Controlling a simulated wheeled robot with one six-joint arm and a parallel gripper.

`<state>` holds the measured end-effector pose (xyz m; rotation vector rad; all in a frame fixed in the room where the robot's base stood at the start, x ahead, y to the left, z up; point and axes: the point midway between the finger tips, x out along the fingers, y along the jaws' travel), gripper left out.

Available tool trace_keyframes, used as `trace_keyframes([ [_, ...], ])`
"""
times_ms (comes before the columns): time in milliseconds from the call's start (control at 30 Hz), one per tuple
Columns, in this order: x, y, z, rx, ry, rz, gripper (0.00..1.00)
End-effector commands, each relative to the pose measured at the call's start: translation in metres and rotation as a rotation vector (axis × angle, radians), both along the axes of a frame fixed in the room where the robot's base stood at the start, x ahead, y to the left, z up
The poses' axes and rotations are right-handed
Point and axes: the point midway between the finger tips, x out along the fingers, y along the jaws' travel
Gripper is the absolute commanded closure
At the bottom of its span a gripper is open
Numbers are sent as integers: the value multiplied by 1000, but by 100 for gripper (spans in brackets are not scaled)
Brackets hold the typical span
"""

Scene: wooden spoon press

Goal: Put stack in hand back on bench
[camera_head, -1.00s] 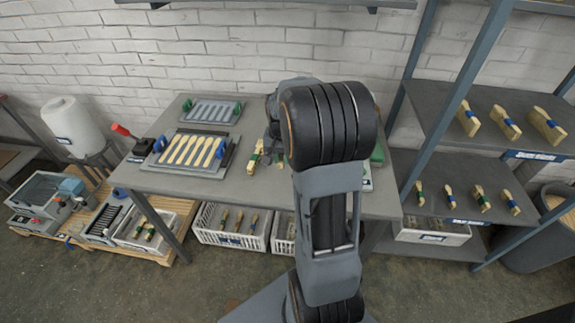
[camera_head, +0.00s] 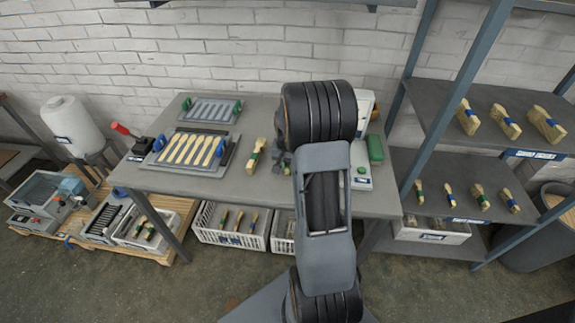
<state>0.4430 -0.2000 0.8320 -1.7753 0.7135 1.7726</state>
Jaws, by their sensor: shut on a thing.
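A stack of pale wooden spoons with a green band (camera_head: 255,155) is over the middle of the grey bench (camera_head: 225,187), tilted in the picture. My gripper (camera_head: 278,156) is low over the bench, just right of this stack and partly hidden behind my arm. It is shut on a wooden stack. The fingertips and their contact are too small and covered to make out. I cannot tell whether the stack touches the bench top.
A spoon mould tray (camera_head: 187,152) and an empty slotted tray (camera_head: 211,110) lie on the bench's left. A white scale (camera_head: 361,174) and a green object (camera_head: 375,149) are at the right. A shelf rack (camera_head: 440,150) with banded stacks stands right.

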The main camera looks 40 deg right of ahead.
Motion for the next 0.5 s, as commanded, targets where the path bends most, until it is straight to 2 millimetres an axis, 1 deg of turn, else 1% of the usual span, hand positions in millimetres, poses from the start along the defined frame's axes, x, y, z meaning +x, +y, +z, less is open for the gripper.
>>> trace_keyframes([
  [200,0,0,-4,0,0,0,100],
  [233,0,0,-3,0,0,0,80],
  [400,0,0,-3,0,0,0,64],
  [500,0,0,-3,0,0,0,57],
])
